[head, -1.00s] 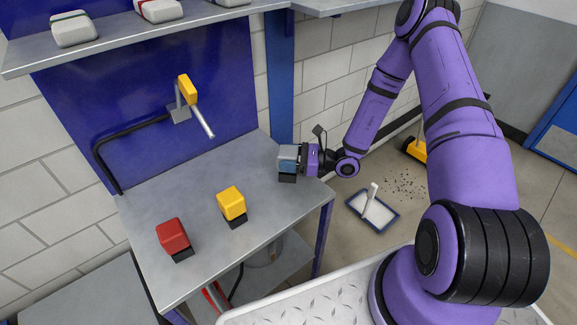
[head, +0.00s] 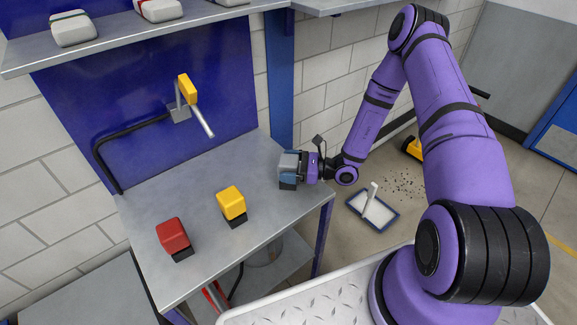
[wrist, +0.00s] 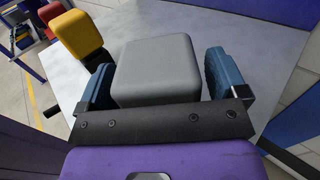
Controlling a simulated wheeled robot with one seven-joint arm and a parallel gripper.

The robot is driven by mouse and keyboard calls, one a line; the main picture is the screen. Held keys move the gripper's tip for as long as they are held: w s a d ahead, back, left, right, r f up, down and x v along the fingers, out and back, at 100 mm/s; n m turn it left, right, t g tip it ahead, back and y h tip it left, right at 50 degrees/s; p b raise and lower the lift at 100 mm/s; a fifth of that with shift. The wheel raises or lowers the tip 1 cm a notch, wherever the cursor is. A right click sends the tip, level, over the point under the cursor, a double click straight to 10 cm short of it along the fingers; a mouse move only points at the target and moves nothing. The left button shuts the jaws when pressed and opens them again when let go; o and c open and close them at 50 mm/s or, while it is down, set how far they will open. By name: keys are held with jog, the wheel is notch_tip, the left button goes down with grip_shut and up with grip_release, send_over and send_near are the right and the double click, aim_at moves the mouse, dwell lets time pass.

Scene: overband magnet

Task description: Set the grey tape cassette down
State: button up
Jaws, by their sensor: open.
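The grey tape cassette (wrist: 158,70) sits between the two blue finger pads of my gripper (wrist: 160,78) in the wrist view. The jaws are open, with a narrow gap showing at the right pad; the left gap is hard to judge. In the head view the cassette (head: 288,162) is at the right end of the grey bench top (head: 190,200), upright on a dark base that appears to rest on the bench. My gripper (head: 290,168) reaches it from the right and hides part of it.
A yellow block (head: 231,202) and a red block (head: 172,235) stand on dark bases to the left on the bench. A yellow-headed lever (head: 187,90) is on the blue back panel. A shelf (head: 140,38) with grey-white items hangs above. A tray (head: 372,210) lies on the floor.

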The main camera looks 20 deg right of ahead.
jog(key=shift+r, duration=0.1)
jog(key=v, duration=1.2)
jog(key=s+a+r+n+g+h, duration=0.25)
jog(key=r+n, duration=0.25)
jog(key=r, duration=0.4)
jog(key=s+a+r+n+g+h, duration=0.1)
jog(key=s+r+n+g+h, duration=0.1)
jog(key=r+n+g, duration=0.45)
jog(key=s+a+r+n+g+h, duration=0.1)
jog(key=s+a+r+n+h, duration=0.15)
jog(key=r, duration=0.85)
jog(key=s+d+r+n+t+h, duration=0.2)
jog(key=s+r+n+t+h, duration=0.5)
jog(key=s+r, duration=0.9)
notch_tip(320, 180, up, 2)
jog(key=shift+s+r+n+h, duration=0.15)
jog(key=shift+s+n+h, duration=0.25)
jog(key=shift+n+h, duration=0.7)
